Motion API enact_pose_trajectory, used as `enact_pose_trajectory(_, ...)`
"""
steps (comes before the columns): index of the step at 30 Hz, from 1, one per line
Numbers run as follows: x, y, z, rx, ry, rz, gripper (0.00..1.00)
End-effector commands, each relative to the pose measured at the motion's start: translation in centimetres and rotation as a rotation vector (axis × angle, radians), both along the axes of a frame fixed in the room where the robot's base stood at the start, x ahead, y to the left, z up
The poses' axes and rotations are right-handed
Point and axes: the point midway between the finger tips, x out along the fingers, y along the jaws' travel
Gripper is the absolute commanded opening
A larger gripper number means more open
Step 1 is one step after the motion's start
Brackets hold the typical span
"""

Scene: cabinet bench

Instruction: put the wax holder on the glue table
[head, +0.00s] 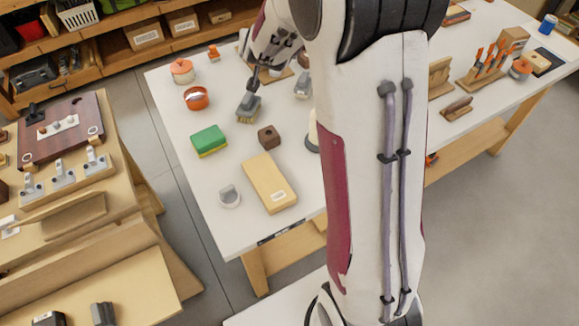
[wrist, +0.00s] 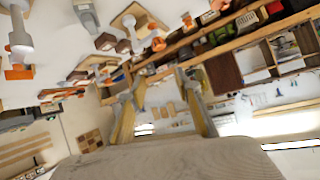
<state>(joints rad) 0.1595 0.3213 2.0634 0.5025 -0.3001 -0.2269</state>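A small dark brown block with a hole in its top (head: 269,137) stands on the white table (head: 165,115) in the head view. It may be the wax holder, but no label confirms this. I cannot tell for sure which surface is the glue table; a wooden bench with clamps (head: 75,208) stands at the left. My gripper shows in the wrist view (wrist: 163,110), its two tan fingers apart with only background between them. A blurred beige surface fills the bottom there. In the head view my arm hides part of the white table, and my fingertips are hard to make out.
Near the block are a green and yellow sponge (head: 209,140), a brush (head: 248,107), a pale wooden block (head: 268,182), a round grey item (head: 229,196) and an orange cup (head: 196,98). A tool rack (head: 483,72) stands at the right. A floor gap separates table and bench.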

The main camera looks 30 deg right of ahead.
Motion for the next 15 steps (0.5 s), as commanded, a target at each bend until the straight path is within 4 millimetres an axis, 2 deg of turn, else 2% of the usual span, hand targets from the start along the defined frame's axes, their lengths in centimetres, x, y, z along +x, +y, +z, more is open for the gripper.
enact_pose_trajectory(1,-0.7,0.9,1.0,0.008,0.004,0.022,0.33)
enact_pose_trajectory(6,-3.3,3.9,3.0,0.032,0.041,0.098,0.33)
enact_pose_trajectory(15,-9.1,8.5,5.7,0.058,0.121,0.217,0.33)
